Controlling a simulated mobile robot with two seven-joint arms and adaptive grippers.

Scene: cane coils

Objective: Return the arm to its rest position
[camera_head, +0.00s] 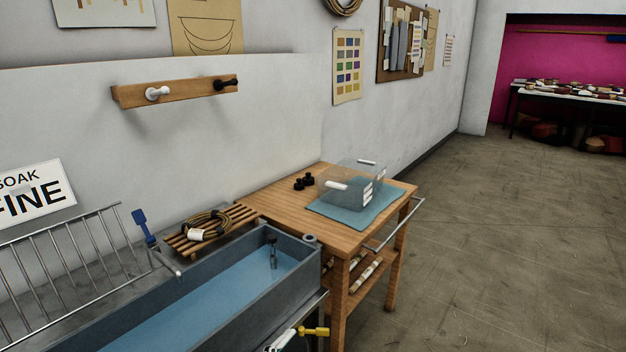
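Neither of my grippers shows in the head view, and no arm link can be made out. The cane coil (207,225) lies on a slatted wooden rack (184,246) at the back edge of the soaking trough (310,262), with a white tag on it. The trough holds blue water (200,312), and a small dark upright fitting (272,252) stands in it. A clear box (350,182) with white labels sits on a blue mat (372,212) on the wooden table (285,205).
A wire rack (60,270) and a blue-handled lever (143,224) stand left of the trough. A yellow-handled fitting (314,331) is at its lower right. A peg rail (180,91) juts from the wall. Small black pieces (303,182) lie on the table. Floor at right is clear.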

